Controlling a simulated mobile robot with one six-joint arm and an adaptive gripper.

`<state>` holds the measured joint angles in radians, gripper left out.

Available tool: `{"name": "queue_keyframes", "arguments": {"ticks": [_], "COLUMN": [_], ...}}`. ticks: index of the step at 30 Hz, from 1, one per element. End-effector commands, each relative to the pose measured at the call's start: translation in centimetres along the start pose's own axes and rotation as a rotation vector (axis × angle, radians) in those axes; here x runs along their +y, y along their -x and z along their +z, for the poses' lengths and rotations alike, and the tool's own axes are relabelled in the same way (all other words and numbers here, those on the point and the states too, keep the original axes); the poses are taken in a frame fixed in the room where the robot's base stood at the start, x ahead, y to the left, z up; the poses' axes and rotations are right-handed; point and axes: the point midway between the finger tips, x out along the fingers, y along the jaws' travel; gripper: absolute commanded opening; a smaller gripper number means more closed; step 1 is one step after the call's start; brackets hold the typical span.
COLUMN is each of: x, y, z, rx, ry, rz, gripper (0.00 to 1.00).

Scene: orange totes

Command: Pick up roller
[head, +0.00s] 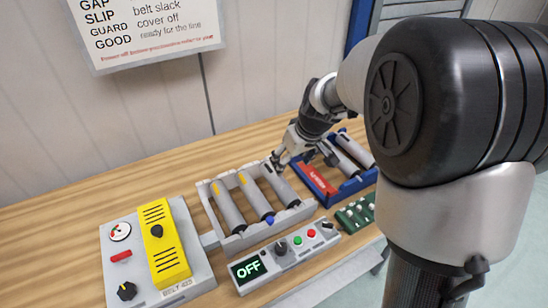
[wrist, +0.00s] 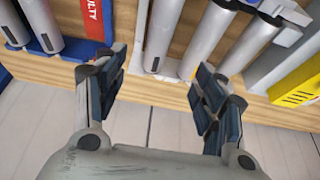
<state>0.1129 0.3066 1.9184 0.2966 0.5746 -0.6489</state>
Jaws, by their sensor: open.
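Three grey rollers lie side by side in a light grey frame (head: 212,230): a left roller (head: 227,207), a middle roller (head: 255,198) and a right roller (head: 280,186). Yellow marks show on the left and middle ones. A blue tray (head: 352,186) to the right holds more grey rollers (head: 355,150) and a red block (head: 317,180). My gripper (head: 281,158) is open above the far end of the right roller. In the wrist view my gripper (wrist: 156,75) shows empty, with a roller (wrist: 159,38) beyond the gap between its fingers. Contact cannot be told.
A control box (head: 285,256) reading OFF stands in front of the frame. A grey unit with a yellow cover (head: 165,245) stands at left. A green board (head: 356,213) sits in front of the blue tray. A sign (head: 150,32) hangs on the wall. The wooden bench is clear behind.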

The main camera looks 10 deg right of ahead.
Motion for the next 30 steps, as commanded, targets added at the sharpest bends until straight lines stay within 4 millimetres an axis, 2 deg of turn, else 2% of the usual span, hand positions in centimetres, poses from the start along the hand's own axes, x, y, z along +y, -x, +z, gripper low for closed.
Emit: {"name": "queue_keyframes", "arguments": {"ticks": [15,18,26,30], "x": [-0.1,0.0,0.0,0.1], "y": [-10.3,-11.5,-12.8,-15.0], "z": [0.2,0.2,0.2,0.6], "rx": [-0.003,-0.003,-0.002,-0.004], "ry": [0.001,0.001,0.000,-0.001], "rz": [-0.001,-0.001,-0.001,-0.002], "gripper": [0.64,0.64,0.64,0.64]}}
